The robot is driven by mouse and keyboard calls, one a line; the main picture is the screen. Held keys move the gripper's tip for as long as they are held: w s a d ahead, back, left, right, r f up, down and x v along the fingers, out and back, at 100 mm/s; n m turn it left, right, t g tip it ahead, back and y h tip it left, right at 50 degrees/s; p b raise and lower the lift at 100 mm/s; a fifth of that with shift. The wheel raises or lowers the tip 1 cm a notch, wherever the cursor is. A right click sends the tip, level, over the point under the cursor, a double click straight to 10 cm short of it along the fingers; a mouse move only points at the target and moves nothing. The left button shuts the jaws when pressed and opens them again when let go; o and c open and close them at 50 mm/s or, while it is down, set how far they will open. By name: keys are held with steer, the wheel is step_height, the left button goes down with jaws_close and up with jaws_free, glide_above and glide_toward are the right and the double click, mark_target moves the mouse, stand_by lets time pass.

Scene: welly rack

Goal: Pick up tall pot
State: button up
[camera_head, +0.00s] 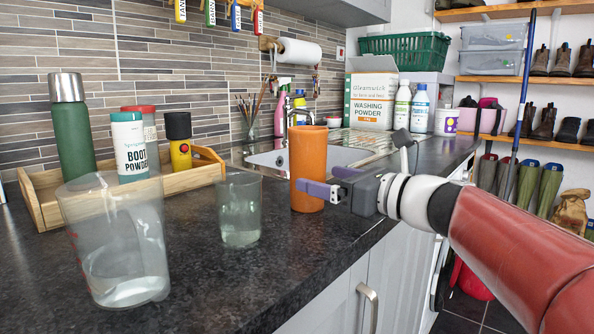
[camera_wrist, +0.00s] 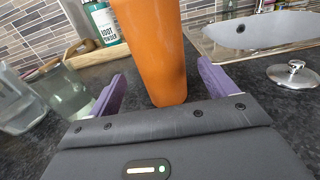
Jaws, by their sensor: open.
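The tall pot is an orange cylinder (camera_head: 308,160) standing upright on the dark worktop near the sink. My gripper (camera_head: 330,182) is at its front right side, with purple fingers pointing toward it. In the wrist view the pot (camera_wrist: 155,50) stands ahead, between the lines of the two open purple fingers (camera_wrist: 160,90). Its top is cut off there. The fingers are apart, with a visible gap on each side of the pot, and hold nothing.
A clear glass (camera_head: 239,208) and a larger clear jug (camera_head: 117,240) stand left of the pot. A wooden tray (camera_head: 45,208) holds a green flask, boot powder and other containers. The sink (camera_head: 345,158) lies behind. The worktop's front edge is close.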

mark_target(300, 170)
steer(key=x, duration=0.7)
steer(key=shift+r+p, duration=0.1)
steer(key=shift+p, duration=0.3)
steer(key=c, duration=1)
steer(key=shift+c, duration=0.9)
steer(key=shift+r, duration=0.15)
